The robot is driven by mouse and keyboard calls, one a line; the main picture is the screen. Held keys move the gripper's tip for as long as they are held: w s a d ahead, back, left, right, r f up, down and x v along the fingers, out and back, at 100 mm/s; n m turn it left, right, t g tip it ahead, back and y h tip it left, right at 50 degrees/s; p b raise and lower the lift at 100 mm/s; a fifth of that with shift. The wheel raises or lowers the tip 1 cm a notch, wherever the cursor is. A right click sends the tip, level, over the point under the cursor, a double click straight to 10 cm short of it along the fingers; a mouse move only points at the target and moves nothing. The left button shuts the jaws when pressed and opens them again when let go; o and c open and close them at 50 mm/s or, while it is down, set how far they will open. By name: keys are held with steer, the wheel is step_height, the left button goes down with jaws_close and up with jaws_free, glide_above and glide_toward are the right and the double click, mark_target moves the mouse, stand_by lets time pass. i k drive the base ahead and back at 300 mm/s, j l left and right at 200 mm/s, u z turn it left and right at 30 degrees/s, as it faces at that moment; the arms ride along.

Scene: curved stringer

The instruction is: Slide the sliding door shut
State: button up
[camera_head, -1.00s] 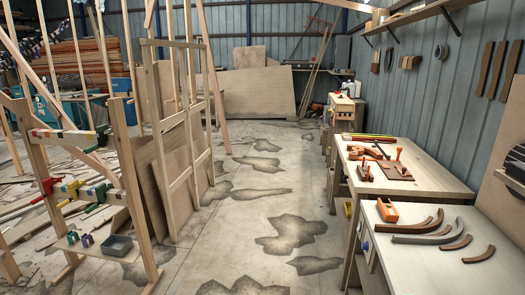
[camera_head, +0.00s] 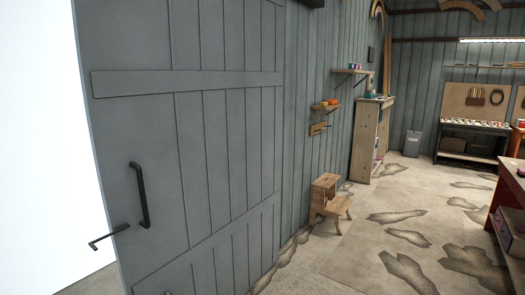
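The sliding door (camera_head: 205,130) is a large grey-blue plank door with cross battens, filling the left half of the head view. A dark vertical bar handle (camera_head: 141,195) is on its left part. A dark bent latch or lever (camera_head: 108,237) sticks out past its left edge. Left of that edge is a bright white opening (camera_head: 45,130), so the doorway stands open there. How far the opening reaches is cut off by the picture edge. My gripper is not in the picture.
A small wooden step stool (camera_head: 327,200) stands by the wall right of the door. Behind it are wall shelves (camera_head: 353,71) and a wooden cabinet (camera_head: 370,140). A red workbench (camera_head: 510,190) is at the right edge. The stained concrete floor between is clear.

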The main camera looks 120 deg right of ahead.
mark_target(183, 100)
steer(key=z, duration=3.8)
steer(key=i+l+z, duration=0.3)
steer(key=i, duration=0.25)
steer(key=i+l+z, duration=0.3)
steer(key=i, duration=0.3)
steer(key=i+z, duration=0.3)
steer(key=i, duration=0.25)
steer(key=i+u, duration=0.1)
steer(key=i, duration=0.75)
steer(key=i+l+u, duration=0.1)
steer(key=i, duration=0.75)
steer(key=i+l+u, duration=0.1)
steer(key=i+u, duration=0.3)
steer(key=i+l+u, duration=0.25)
steer(key=i+u, duration=0.15)
steer(key=i, duration=0.2)
steer(key=i+u, duration=0.25)
steer(key=u, duration=0.15)
steer(key=i+l+u, duration=0.15)
steer(key=u, duration=0.25)
steer(key=i+l+u, duration=0.25)
steer(key=u, duration=0.2)
steer(key=i+l+u, duration=0.2)
steer(key=u, duration=0.2)
